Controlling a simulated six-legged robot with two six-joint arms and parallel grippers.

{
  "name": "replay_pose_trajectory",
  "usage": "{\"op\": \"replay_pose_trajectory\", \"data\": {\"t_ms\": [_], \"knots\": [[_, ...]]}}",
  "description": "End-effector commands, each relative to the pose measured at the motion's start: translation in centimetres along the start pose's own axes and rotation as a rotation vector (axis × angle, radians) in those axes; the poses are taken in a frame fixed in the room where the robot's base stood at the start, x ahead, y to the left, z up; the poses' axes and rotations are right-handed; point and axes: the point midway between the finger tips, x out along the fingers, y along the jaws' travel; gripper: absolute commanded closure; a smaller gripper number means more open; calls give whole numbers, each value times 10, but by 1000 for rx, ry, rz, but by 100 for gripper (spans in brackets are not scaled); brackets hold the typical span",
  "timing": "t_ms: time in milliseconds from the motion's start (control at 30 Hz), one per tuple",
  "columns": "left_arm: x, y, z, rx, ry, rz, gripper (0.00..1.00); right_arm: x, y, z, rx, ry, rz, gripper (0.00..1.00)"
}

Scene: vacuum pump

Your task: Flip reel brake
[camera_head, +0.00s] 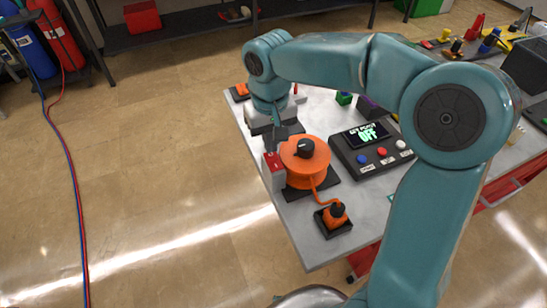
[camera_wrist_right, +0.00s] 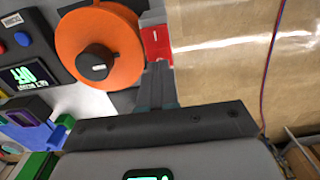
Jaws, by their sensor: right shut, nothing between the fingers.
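The orange reel (camera_head: 312,166) with a black hub knob (camera_head: 304,148) stands on a dark base on the light table. It also shows in the right wrist view (camera_wrist_right: 112,70). A small red block (camera_head: 274,168), which looks like the reel brake, sits against the reel's left side. In the right wrist view this red part (camera_wrist_right: 156,43) is just beyond my fingertips. My right gripper (camera_head: 271,149) is shut and empty, its fingers (camera_wrist_right: 158,70) pointing at the red part. Whether the tips touch it I cannot tell. My left gripper is not in view.
A control box (camera_head: 372,150) with several buttons and a display reading OFF stands right of the reel. An orange hose runs from the reel to an orange fitting (camera_head: 335,216) on a black base. The table's left edge is close to the red part, with open floor beyond.

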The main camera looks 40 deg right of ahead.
Motion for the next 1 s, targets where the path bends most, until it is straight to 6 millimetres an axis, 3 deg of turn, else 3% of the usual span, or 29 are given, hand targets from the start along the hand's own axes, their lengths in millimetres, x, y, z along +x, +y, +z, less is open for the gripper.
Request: {"op": "replay_pose_trajectory", "data": {"t_ms": [1000], "knots": [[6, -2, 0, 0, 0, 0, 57, 8, 0, 0, 0, -1, 0, 100]]}}
